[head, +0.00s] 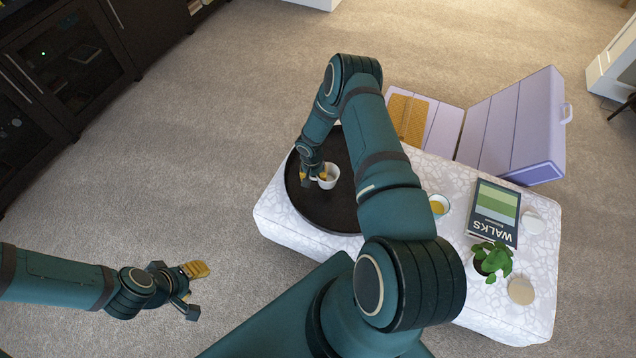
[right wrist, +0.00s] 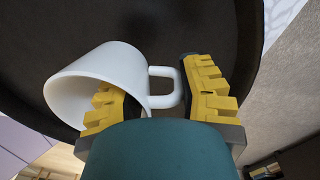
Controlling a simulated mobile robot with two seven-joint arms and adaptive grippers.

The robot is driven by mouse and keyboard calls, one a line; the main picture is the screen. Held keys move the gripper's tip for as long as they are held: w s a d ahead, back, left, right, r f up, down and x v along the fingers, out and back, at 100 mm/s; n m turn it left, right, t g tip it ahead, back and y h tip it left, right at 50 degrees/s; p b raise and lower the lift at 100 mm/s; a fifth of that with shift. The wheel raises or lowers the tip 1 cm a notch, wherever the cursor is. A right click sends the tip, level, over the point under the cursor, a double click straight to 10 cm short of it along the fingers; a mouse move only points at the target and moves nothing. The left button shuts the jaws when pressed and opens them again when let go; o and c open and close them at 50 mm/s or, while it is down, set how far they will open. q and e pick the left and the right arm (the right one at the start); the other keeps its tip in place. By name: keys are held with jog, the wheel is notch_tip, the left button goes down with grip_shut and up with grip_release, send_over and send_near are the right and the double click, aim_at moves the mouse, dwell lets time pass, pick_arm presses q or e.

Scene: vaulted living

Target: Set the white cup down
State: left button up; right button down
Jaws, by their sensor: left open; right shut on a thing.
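The white cup (head: 329,178) is at my right gripper (head: 316,176), over the dark round tray (head: 318,217). In the right wrist view, the white cup (right wrist: 103,72) lies tilted, with its mouth towards the camera. One yellow finger of my right gripper (right wrist: 150,100) is inside the cup and the other is beyond its handle, so the gripper is shut on the cup's wall and handle. The dark tray (right wrist: 200,25) fills the background. I cannot tell whether the cup touches it. My left gripper (head: 195,290) is open and empty, over the carpet at lower left.
The tray is on a white patterned ottoman (head: 275,212). To its right are a bowl with yellow contents (head: 438,205), a book (head: 496,208), a potted plant (head: 492,260) and round coasters (head: 521,291). A lilac case (head: 515,125) stands behind. Dark cabinets (head: 70,60) are at upper left.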

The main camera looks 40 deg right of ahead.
aim_at(315, 187)
jog(key=shift+f+b, duration=0.55)
jog(key=shift+f, duration=1.5)
jog(key=shift+f, duration=0.1)
jog(key=c, duration=0.7)
grip_release()
jog(key=shift+o, duration=0.2)
jog(key=r+p, duration=0.1)
jog(key=r, duration=0.3)
jog(key=r+p, duration=0.1)
jog(key=r, duration=0.3)
jog(key=r+p, duration=0.1)
jog(key=r, duration=0.3)
jog(key=shift+w+a+r, duration=0.1)
jog(key=shift+w+a, duration=0.05)
jog(key=shift+a, duration=0.15)
jog(key=s+a+r+n+t+y, duration=0.1)
jog(key=s+a+r+n+y, duration=0.15)
jog(key=a, duration=0.65)
jog(key=s+a+r+n+y, duration=0.1)
jog(key=s+a+r, duration=0.25)
jog(key=a, duration=0.45)
jog(key=s+a+r+n+t, duration=0.1)
jog(key=s+a+r+n, duration=0.2)
jog(key=s+a+r, duration=0.5)
jog(key=shift+s+a+y, duration=0.25)
jog(key=shift+s+y, duration=0.1)
jog(key=shift+s, duration=0.5)
